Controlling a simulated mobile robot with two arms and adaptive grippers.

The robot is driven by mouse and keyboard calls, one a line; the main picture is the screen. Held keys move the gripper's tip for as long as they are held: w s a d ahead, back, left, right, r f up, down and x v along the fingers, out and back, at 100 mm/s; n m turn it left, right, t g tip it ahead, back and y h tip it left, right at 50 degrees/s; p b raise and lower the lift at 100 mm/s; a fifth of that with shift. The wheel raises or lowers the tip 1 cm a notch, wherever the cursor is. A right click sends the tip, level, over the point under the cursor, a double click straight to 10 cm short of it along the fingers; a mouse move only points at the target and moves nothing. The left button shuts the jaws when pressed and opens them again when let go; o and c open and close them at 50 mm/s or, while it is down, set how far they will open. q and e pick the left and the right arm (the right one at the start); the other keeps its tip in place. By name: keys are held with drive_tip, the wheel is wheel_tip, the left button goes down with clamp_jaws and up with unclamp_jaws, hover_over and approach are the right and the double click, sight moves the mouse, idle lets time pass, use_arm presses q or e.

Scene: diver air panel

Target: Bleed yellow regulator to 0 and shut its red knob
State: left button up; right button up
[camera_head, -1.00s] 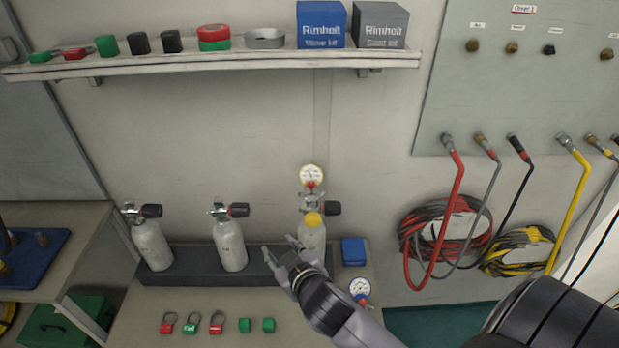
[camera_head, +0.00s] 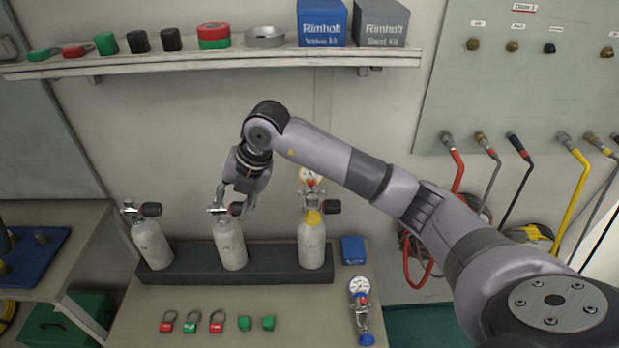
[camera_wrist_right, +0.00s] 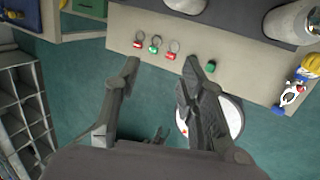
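The yellow regulator (camera_head: 313,218) is mounted on the right-hand cylinder (camera_head: 312,248), which stands upright in the dark rack. Its round gauge (camera_head: 308,179) is partly covered by my right arm, and the needle is too small to read. A red part (camera_head: 310,188) shows just under the gauge. A black knob with a red band (camera_head: 331,206) is on that cylinder's valve. My right gripper (camera_head: 235,206) overlaps the middle cylinder's valve in the head view. Its fingers are spread and empty in the right wrist view (camera_wrist_right: 160,72), with floor between them. My left gripper is not in view.
A second regulator with a blue cap (camera_head: 366,340) lies at the bench's right end, near a blue box (camera_head: 353,250). The shelf (camera_head: 200,66) is above; hoses (camera_head: 569,210) hang at right.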

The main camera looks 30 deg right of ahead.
drive_tip(key=w+d+r+m+h, duration=0.1)
drive_tip(key=d+r+m+h, duration=0.15)
drive_tip(key=d, duration=0.55)
drive_tip(key=m+g+h, duration=0.1)
drive_tip(key=m+h, duration=0.1)
drive_tip(key=h, duration=0.3)
approach(311, 182)
drive_tip(key=shift+m, duration=0.25)
drive_tip(key=x, duration=0.6)
drive_tip(key=shift+d+f, duration=0.1)
drive_tip(key=shift+f, duration=0.1)
drive_tip(key=shift+w+d+f, duration=0.15)
drive_tip(key=shift+d+f, duration=0.05)
drive_tip(key=shift+f, duration=0.4)
drive_tip(key=shift+c, duration=0.4)
clamp_jaws()
